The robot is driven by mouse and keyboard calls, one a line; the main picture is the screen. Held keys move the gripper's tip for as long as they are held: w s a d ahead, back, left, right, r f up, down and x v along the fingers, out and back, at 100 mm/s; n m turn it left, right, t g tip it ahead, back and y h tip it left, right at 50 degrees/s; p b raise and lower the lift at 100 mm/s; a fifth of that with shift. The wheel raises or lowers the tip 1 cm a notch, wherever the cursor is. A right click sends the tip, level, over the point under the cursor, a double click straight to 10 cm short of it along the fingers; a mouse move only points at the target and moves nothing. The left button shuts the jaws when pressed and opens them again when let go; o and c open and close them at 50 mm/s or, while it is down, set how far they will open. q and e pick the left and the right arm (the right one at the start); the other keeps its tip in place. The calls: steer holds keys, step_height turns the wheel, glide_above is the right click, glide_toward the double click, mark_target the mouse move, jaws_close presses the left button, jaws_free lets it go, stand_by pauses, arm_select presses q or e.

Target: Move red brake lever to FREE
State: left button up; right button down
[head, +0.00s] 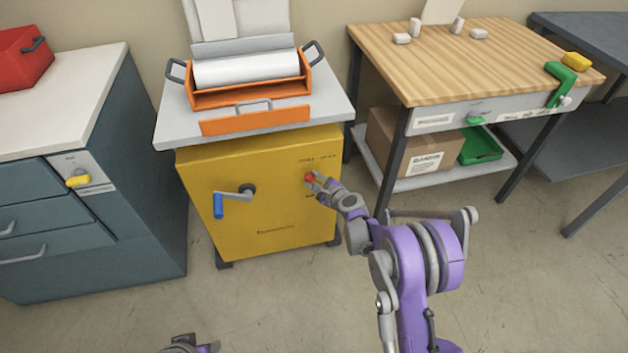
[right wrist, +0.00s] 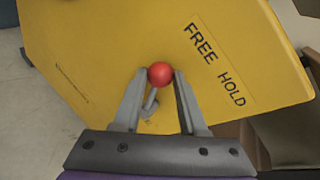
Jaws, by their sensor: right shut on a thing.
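The red brake lever's ball knob (head: 309,177) is on the upper right of the yellow cabinet front (head: 270,215). My right gripper (head: 315,182) is at the knob. In the right wrist view, the red knob (right wrist: 160,74) sits between the fingertips of my right gripper (right wrist: 160,80), shut on it. A short grey stem (right wrist: 151,100) runs from the knob down between the fingers. The FREE label (right wrist: 200,40) and HOLD label (right wrist: 231,90) are printed on the yellow panel to the right of the knob. The fingers partly hide the lever's base. My left gripper's fingers are not visible.
A blue-handled crank (head: 219,205) sticks out left of the lever. The orange laminator (head: 255,120) with a white roll stands on top. A wooden-topped bench (head: 470,65) is at right, grey drawers (head: 50,200) at left. The floor in front is clear.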

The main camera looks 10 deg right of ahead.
steer(key=shift+f, duration=0.1)
steer(key=shift+c, duration=2.3)
jaws_free()
steer(key=p+v, duration=0.1)
steer(key=v, duration=1)
steer(key=shift+p, duration=0.35)
steer(key=shift+a, duration=0.15)
